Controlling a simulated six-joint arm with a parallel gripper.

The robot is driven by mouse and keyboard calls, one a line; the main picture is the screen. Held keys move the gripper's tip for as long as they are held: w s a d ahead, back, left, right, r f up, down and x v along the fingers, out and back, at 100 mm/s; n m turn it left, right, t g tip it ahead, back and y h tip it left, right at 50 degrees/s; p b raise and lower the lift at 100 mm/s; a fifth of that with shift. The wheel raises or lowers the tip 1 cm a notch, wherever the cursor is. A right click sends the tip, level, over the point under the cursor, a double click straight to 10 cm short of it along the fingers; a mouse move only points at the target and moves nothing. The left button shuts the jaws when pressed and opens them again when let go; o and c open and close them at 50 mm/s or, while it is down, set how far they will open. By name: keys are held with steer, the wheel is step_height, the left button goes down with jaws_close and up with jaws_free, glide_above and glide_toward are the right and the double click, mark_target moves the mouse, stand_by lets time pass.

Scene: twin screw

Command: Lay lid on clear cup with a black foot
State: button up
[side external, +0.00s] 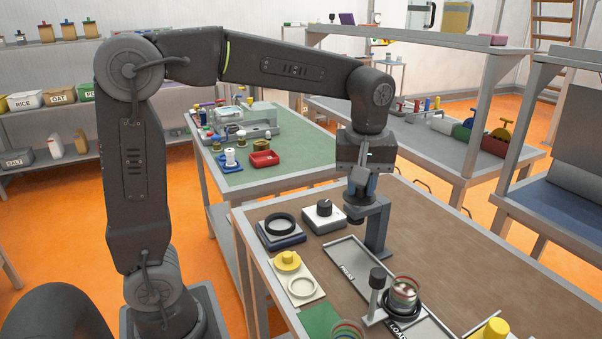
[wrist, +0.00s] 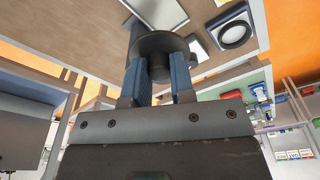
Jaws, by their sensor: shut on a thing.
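My gripper (side external: 359,186) has its blue fingers shut on a dark round piece (wrist: 160,43) with a narrower neck, held between the fingertips in the wrist view. I cannot tell for sure whether this is the lid. A clear cup (side external: 403,291) with a reddish rim and a dark base stands at the front of the bench, below and right of my gripper. A second clear cup (side external: 347,330) is cut off at the bottom edge.
A dark-topped post (side external: 376,285) stands just left of the clear cup. A grey tray (side external: 345,250), a cream board (side external: 308,296) with a yellow knobbed piece (side external: 288,260), a black-ringed box (side external: 268,241) and a white knobbed box (side external: 312,222) lie leftward. The bench's right side is mostly clear.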

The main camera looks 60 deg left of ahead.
steer(key=w+d+f+m, duration=0.2)
steer(key=w+d+m, duration=0.15)
steer(key=d, duration=0.85)
step_height(320, 180, down, 10)
steer(key=shift+w+a+r+n, duration=0.25)
steer(key=shift+w+a+n, duration=0.05)
steer(key=shift+a+n, duration=0.05)
steer(key=shift+f, duration=0.85)
stand_by(1.1)
stand_by(0.4)
steer(key=o, duration=1.5)
steer(key=shift+r, duration=0.2)
steer(key=shift+r, duration=3.35)
